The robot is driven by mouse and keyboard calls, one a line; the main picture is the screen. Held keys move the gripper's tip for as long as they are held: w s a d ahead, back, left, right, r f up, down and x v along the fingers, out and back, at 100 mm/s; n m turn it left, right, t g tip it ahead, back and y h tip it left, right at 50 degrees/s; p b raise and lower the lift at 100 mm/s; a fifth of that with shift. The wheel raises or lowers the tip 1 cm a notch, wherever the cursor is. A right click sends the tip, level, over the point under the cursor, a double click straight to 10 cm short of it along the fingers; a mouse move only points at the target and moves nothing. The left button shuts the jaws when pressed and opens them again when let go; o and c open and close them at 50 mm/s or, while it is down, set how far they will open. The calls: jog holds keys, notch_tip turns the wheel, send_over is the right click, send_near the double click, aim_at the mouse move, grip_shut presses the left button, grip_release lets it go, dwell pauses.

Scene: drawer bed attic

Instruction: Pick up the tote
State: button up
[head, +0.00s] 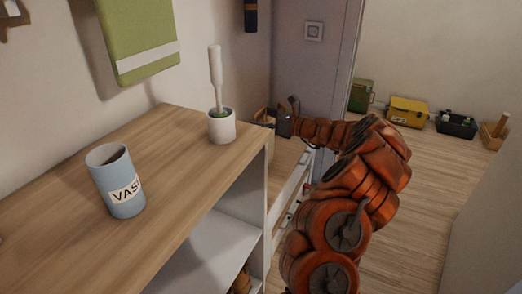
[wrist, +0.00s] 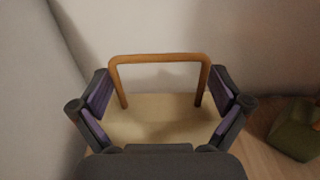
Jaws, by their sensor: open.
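In the wrist view, the tote shows a brown arched handle (wrist: 160,58) and a pale tan body (wrist: 160,118). My gripper (wrist: 162,100) is open, with one purple-padded finger on each side of the handle. I cannot tell whether the fingers touch it. In the head view, my gripper (head: 285,120) is at the end of my orange arm, beyond the shelf unit. A small brown object (head: 262,116) beside it, partly hidden, looks like the tote.
A shelf unit (head: 165,125) holds a blue vase (head: 118,182) and a white pot (head: 221,127) with a brush. A green box (head: 362,94), yellow toolbox (head: 407,111), black caddy (head: 456,125) and wooden carrier (head: 493,134) stand along the far wall. A green object (wrist: 297,130) is right of my gripper.

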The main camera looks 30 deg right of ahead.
jog(key=c, duration=1.4)
jog(key=shift+r+p, duration=0.8)
jog(key=shift+r, duration=0.85)
jog(key=shift+s+r, duration=0.25)
jog(key=s+p, duration=0.1)
jog(key=s, duration=0.4)
jog(key=s+a+p, duration=0.1)
jog(key=s, duration=0.4)
jog(key=s+a+r+p, duration=0.1)
jog(key=s, duration=0.4)
jog(key=shift+s+r, duration=0.1)
jog(key=shift+s, duration=0.1)
